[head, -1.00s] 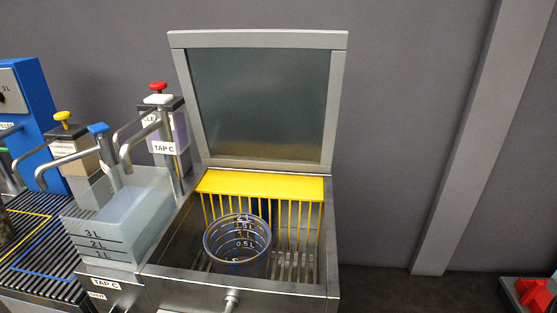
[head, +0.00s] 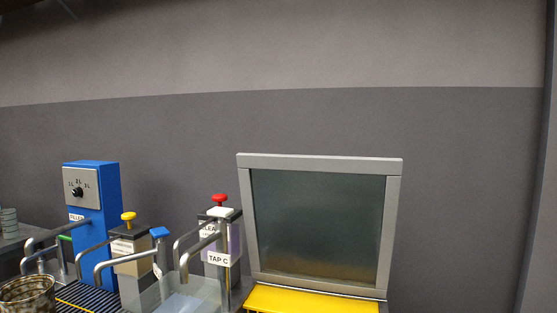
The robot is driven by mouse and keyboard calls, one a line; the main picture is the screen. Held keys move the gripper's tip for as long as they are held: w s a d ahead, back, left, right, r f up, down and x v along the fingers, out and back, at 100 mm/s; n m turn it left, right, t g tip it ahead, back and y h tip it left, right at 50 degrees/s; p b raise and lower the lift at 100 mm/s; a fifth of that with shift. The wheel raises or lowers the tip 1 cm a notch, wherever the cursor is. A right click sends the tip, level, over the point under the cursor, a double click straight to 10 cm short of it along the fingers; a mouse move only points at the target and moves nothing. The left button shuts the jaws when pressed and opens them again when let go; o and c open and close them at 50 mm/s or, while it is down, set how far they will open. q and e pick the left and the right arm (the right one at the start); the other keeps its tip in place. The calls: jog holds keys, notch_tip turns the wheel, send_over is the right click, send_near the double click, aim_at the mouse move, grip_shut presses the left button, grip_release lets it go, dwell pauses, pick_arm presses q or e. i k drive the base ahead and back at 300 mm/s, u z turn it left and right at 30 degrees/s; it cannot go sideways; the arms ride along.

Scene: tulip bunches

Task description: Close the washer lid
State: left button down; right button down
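The washer lid (head: 318,222) stands open and upright in the head view, right of centre. It is a dark glass panel in a grey frame, with its lower edge at the back of the washer. The yellow bar piece (head: 312,301) of the washer shows just below the lid at the bottom edge. The rest of the washer basin is out of view below. Neither of my grippers is in view.
Left of the lid stand TAP C (head: 222,245) with a red knob, a clear tank (head: 190,297), other taps (head: 128,255) and a blue filler box (head: 92,230). A metal pot (head: 28,293) sits at the lower left. A bare grey wall (head: 460,200) is behind.

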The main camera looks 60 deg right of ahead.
aim_at(391, 168)
jog(key=u, duration=1)
jog(key=k, duration=1.3)
jog(key=z, duration=0.9)
